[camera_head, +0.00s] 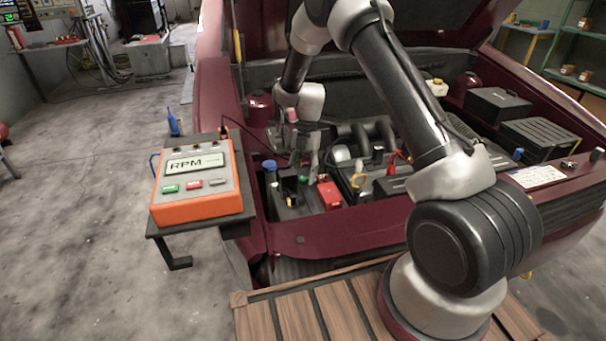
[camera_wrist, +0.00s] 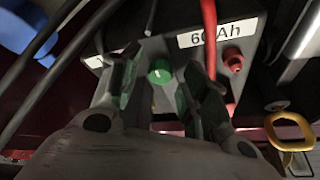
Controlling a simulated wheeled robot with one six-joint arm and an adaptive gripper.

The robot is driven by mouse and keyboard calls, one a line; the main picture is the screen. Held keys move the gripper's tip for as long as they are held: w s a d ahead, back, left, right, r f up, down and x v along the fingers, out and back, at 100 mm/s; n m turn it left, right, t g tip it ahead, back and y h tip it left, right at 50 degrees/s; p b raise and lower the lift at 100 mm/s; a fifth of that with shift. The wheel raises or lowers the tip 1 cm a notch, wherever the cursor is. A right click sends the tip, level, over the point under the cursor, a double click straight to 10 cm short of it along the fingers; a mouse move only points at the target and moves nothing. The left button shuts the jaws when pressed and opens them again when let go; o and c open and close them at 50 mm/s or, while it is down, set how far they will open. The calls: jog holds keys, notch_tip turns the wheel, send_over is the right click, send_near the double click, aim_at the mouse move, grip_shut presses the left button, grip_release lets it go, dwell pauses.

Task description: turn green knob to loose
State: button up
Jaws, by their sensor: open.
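The green knob (camera_wrist: 160,72) is round with a white mark on its top, and it sits on a grey battery (camera_wrist: 157,45) in the car's engine bay. My gripper (camera_wrist: 165,85) is open, with one finger on each side of the knob in the wrist view. A gap shows between the knob and each finger, and I cannot tell how far the tips are above it. In the head view the gripper (camera_head: 305,160) points down into the engine bay, and a small green spot beside it looks like the knob.
A red terminal (camera_wrist: 232,60) with a red cable stands right of the knob, beside the 60Ah label (camera_wrist: 218,33). A yellow-ringed dipstick (camera_wrist: 290,130) and a blue cap (camera_wrist: 22,30) are nearby. An orange RPM box (camera_head: 200,180) stands left of the car.

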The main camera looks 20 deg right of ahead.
grip_shut()
jog(key=shift+m, duration=0.4)
jog(key=m, duration=0.2)
jog(key=m+t+y, duration=0.1)
jog(key=m, duration=0.1)
jog(key=shift+s+d+m+y, duration=0.1)
jog(key=shift+d+m+y, duration=0.1)
jog(key=shift+m+y, duration=0.15)
jog(key=m+t, duration=0.1)
jog(key=m, duration=0.1)
jog(key=m+t, duration=0.1)
jog(key=m, duration=0.2)
jog(key=shift+s+y, duration=0.1)
jog(key=shift+y, duration=0.25)
jog(key=shift+m+t, duration=0.25)
jog(key=shift+t, duration=0.05)
grip_release()
